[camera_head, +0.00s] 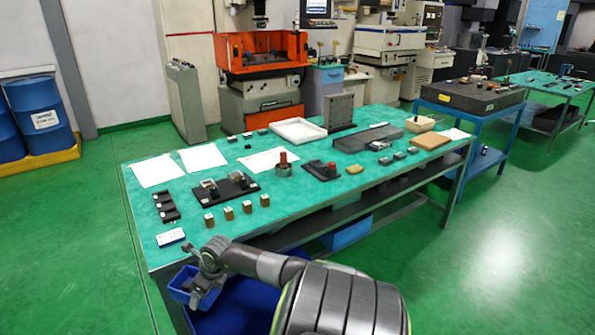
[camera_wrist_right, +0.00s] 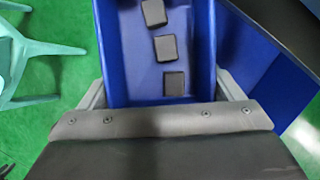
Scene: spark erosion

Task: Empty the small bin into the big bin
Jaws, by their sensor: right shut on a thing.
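The small blue bin (camera_wrist_right: 112,60) is held in my right gripper (camera_wrist_right: 162,92), with a grey finger at either side of it in the wrist view. Three dark grey blocks (camera_wrist_right: 166,48) lie in a row on its floor. In the head view the small bin (camera_head: 181,282) is at the front left corner of the green-topped table, beside my right gripper (camera_head: 200,283). A larger blue bin (camera_head: 235,312) is low below the table's front edge, partly hidden by my arm. Its blue wall (camera_wrist_right: 245,55) appears right of the small bin in the wrist view. My left gripper is out of view.
The green table (camera_head: 300,205) carries several small blocks (camera_head: 246,207), fixtures, papers and a white tray (camera_head: 298,131). Its dark edge (camera_wrist_right: 290,25) is close at the right in the wrist view. A pale green stool (camera_wrist_right: 28,55) stands on the floor at the left.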

